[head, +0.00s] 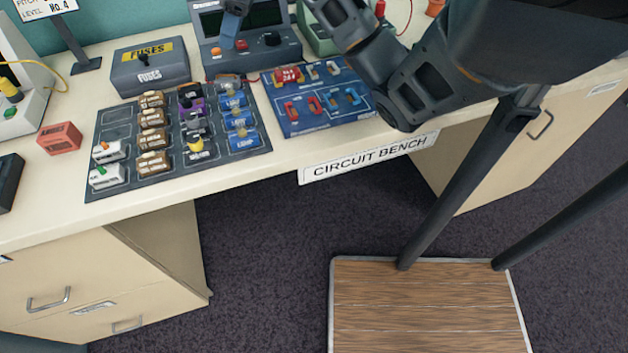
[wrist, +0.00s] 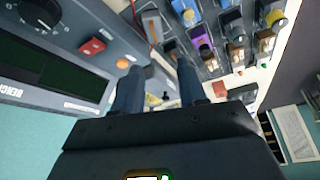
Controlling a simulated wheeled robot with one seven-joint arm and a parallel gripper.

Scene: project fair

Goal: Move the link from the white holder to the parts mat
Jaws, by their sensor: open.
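The dark parts mat (head: 118,116) lies on the bench at left centre, with rows of brown, white, blue and dark parts. A blue board (head: 305,128) right of it carries small red links (head: 314,104), blue links (head: 352,96) and whitish pieces (head: 313,71). I cannot tell which piece is the link in the white holder.
A grey fuses box (head: 150,72) stands behind the mat. The grey meter (head: 252,52) with knobs is at the back. A red block (head: 60,138) and a white box with a green button (head: 20,115) are at left. The bench's front strip is clear.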

